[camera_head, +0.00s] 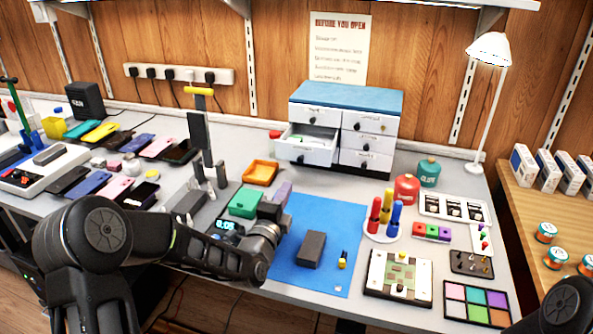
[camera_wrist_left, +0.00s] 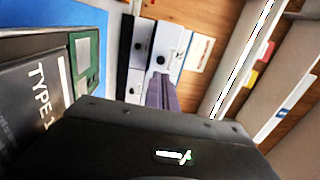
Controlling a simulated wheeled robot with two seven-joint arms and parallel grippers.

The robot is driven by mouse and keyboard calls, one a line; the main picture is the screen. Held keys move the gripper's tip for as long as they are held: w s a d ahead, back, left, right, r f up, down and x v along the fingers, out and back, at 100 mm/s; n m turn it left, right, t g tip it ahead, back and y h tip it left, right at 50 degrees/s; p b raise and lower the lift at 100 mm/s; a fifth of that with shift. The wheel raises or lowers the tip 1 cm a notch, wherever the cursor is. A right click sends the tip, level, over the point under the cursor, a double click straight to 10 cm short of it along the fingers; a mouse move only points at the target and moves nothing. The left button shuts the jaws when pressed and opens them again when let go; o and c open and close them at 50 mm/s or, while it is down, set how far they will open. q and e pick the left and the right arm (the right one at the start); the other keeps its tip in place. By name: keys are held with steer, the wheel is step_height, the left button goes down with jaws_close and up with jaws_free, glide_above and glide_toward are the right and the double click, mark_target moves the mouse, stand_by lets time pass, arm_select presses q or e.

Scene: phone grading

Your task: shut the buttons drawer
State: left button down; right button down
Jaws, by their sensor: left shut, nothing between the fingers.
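The small cabinet (camera_head: 346,97) has a blue top and white drawers, and stands at the back of the bench. One left-column drawer (camera_head: 305,156), below the top one, is pulled out with small greenish contents; the other visible drawers look closed. Its label is too small to read. My left gripper (camera_head: 283,192) has purple fingers, shut and empty, in front of and below the open drawer, apart from it. In the left wrist view the fingers (camera_wrist_left: 161,92) point toward the cabinet's white drawer fronts (camera_wrist_left: 165,45). My right gripper is out of view.
An orange tray (camera_head: 261,173) sits just left of the open drawer's front. A green box (camera_head: 244,203) is beside my left wrist. A blue mat (camera_head: 330,270) holds a dark block (camera_head: 311,249). Red and teal jars (camera_head: 406,188) stand right of the cabinet.

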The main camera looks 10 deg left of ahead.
mark_target(300, 162)
arm_select(q)
steer(key=shift+w, duration=0.15)
steer(key=w, duration=0.6)
steer(key=w+p, duration=0.1)
steer(key=w, duration=0.2)
steer(key=shift+w+d+r, duration=0.25)
steer(key=shift+w+r, duration=0.1)
steer(key=shift+r, duration=0.05)
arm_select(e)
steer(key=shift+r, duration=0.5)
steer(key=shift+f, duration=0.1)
